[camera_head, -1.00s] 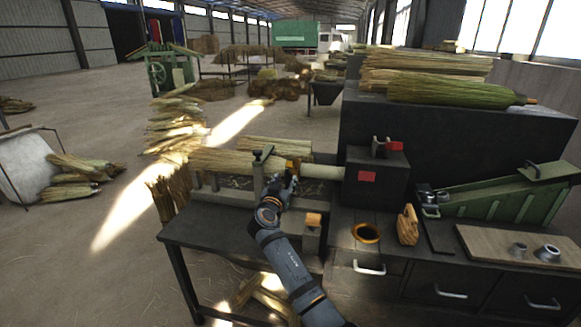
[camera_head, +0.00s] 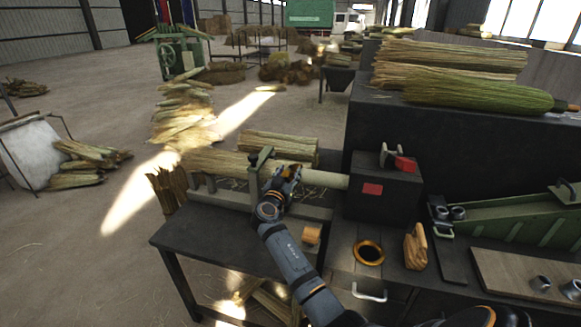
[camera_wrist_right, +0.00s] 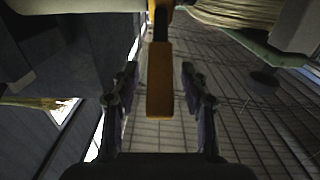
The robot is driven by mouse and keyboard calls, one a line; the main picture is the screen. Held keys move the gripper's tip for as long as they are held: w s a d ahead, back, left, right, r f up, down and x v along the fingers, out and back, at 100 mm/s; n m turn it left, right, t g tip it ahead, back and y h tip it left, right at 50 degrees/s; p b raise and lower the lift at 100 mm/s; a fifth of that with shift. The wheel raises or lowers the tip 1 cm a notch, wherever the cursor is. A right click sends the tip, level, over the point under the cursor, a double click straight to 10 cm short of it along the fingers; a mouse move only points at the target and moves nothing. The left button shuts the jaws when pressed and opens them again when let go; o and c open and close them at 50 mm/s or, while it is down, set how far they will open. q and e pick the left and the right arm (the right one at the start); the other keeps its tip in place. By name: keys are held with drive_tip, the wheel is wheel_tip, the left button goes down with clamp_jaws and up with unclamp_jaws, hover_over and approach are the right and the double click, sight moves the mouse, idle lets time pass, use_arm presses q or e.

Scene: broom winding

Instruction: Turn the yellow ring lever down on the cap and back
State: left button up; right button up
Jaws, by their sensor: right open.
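The yellow ring lever (camera_head: 293,170) sits around the pale broom handle (camera_head: 325,179), just right of the green upright post. The cap cannot be told apart there. My right gripper (camera_head: 285,182) is at the lever, its fingers partly hidden in the head view. In the right wrist view, the lever (camera_wrist_right: 159,85) shows as an orange-yellow bar hanging between the two open fingers of the right gripper (camera_wrist_right: 159,76). A gap shows on each side of the bar. My left gripper is out of view.
The straw bundle (camera_head: 215,162) lies left of the green post (camera_head: 256,175). A dark box with a red square (camera_head: 372,189) stands at the handle's right end. A wooden block (camera_head: 311,235), a brass-rimmed hole (camera_head: 369,253) and a wooden tool (camera_head: 415,247) are in front.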

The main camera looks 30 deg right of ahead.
drive_tip(key=shift+a, duration=0.1)
drive_tip(key=shift+s, duration=0.1)
drive_tip(key=shift+c, duration=0.6)
clamp_jaws()
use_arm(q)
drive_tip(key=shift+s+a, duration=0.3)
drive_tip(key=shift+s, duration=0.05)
use_arm(e)
drive_tip(key=shift+r, duration=0.1)
